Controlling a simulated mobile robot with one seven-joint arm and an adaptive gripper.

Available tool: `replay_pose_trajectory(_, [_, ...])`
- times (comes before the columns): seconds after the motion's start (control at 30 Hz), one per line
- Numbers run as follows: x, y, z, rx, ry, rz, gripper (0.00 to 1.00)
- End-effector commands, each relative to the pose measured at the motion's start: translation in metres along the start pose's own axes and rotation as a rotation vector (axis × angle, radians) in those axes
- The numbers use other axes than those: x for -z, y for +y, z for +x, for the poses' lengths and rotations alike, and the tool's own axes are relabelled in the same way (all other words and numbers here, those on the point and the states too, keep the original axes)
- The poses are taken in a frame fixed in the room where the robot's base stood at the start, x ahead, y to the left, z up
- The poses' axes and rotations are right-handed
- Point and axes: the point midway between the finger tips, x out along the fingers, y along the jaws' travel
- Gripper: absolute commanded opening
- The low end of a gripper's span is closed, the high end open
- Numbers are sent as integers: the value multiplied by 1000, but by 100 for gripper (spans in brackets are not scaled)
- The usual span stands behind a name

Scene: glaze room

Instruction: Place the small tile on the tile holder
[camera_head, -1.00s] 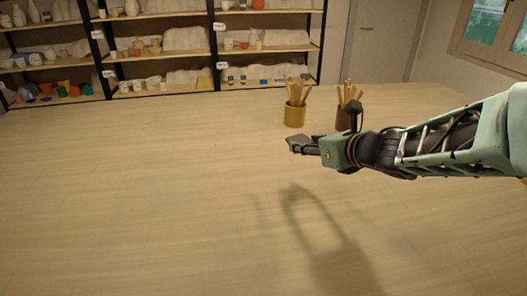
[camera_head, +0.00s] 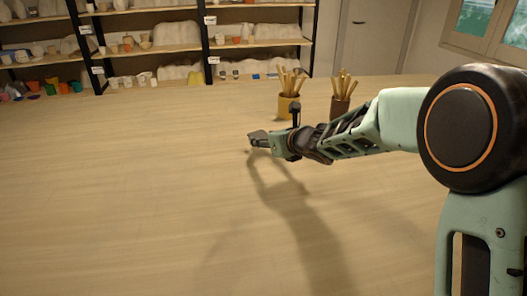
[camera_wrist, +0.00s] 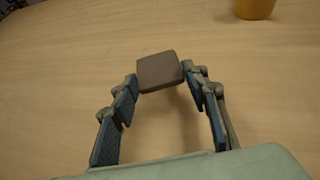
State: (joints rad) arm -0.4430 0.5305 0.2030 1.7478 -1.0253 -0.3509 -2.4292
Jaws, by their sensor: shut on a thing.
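The small tile (camera_wrist: 159,71), a brownish-grey square with rounded corners, shows in the wrist view between the tips of my gripper (camera_wrist: 160,79). The two fingers, with blue pads, are shut on its left and right edges. In the head view my gripper (camera_head: 256,140) is over the middle of the table, left of the tool pots. The tile is too small there to make out clearly. I do not see a tile holder in either view.
A yellow pot (camera_head: 288,108) and a brown pot (camera_head: 339,107), both with wooden tools, stand towards the table's back edge. Shelves (camera_head: 158,50) with pottery stand behind the wooden table (camera_head: 110,200). The left and front of the table are clear.

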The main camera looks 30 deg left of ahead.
Motion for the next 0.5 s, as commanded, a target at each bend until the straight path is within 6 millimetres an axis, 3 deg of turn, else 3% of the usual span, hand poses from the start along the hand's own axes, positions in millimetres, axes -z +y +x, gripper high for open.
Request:
replay_pose_trajectory(0.17, [8, 2, 16, -1, 1, 1, 16])
replay_pose_trajectory(0.3, [28, 3, 26, -1, 2, 1, 16])
replay_pose_trajectory(0.5, [33, 2, 28, 0, -2, 0, 16])
